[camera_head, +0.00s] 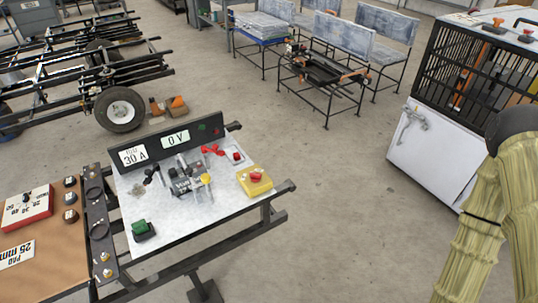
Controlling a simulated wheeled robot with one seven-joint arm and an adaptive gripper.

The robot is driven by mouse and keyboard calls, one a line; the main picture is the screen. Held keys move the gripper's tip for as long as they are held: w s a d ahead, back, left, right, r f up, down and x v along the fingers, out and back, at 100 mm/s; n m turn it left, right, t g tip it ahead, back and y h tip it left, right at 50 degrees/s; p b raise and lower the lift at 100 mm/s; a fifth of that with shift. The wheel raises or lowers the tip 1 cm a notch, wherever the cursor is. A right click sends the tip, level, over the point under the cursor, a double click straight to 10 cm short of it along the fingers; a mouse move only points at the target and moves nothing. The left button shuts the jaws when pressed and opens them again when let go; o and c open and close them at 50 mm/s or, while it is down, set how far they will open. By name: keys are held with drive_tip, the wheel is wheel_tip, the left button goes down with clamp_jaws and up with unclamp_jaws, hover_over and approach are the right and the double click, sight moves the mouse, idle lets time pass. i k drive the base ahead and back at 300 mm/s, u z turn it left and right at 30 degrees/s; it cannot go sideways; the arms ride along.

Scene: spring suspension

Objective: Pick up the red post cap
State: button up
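Several red parts show on the white work panel (225,205) in the middle of the picture. A red winged piece (212,150) lies near its back edge. A small red cap-like piece (237,156) sits just right of it, near the back right corner. A red round button (256,177) tops a yellow box (254,181) at the right edge. At this size I cannot tell for sure which of these is the red post cap. My arm, in a yellowish sleeve, shows at the right, apart from the panel. My gripper is not in view.
Behind the panel stands a dark board with a "30 A" label (134,154) and a "0 V" label (175,139). Small metal parts crowd the panel's middle. A green-topped block (143,230) is at front left. A white cabinet (432,146) stands right, with clear floor between.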

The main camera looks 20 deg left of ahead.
sight(236, 156)
drive_tip(key=z, duration=0.05)
drive_tip(key=i, duration=0.85)
drive_tip(key=u, duration=1.6)
